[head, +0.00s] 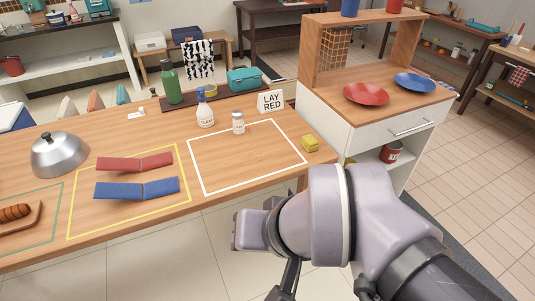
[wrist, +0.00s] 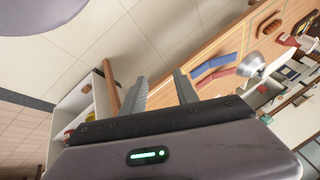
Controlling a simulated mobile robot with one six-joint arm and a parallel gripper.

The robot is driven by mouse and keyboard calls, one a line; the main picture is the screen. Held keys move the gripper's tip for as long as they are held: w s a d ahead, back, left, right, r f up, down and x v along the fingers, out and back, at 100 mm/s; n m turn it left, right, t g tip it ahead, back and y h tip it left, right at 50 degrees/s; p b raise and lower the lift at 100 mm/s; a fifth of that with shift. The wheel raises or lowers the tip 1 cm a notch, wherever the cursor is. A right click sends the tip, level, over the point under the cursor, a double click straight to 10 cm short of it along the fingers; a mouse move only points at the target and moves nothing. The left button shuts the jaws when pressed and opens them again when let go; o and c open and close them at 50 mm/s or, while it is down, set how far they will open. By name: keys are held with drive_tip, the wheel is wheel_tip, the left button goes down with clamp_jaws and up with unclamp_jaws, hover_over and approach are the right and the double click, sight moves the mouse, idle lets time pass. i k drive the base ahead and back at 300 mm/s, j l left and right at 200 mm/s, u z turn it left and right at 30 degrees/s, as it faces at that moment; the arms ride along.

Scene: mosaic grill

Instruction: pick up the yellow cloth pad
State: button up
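The yellow cloth pad (head: 310,143) lies near the right end of the wooden table (head: 240,165), just right of the white outlined square. In the wrist view I cannot make out the pad. My gripper (wrist: 159,78) shows in the wrist view with its two grey fingers apart and nothing between them. In the head view my arm stands in front of the table's near edge, below and apart from the pad, and the fingertips are not clearly seen.
Red (head: 135,162) and blue strips (head: 137,188) lie further left. A white cabinet (head: 340,122) with plates stands close on the right.

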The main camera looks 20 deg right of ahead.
sight(310, 144)
drive_tip(key=i+l, duration=1.15)
drive_tip(key=k+l+z, duration=0.05)
drive_tip(key=l, duration=0.05)
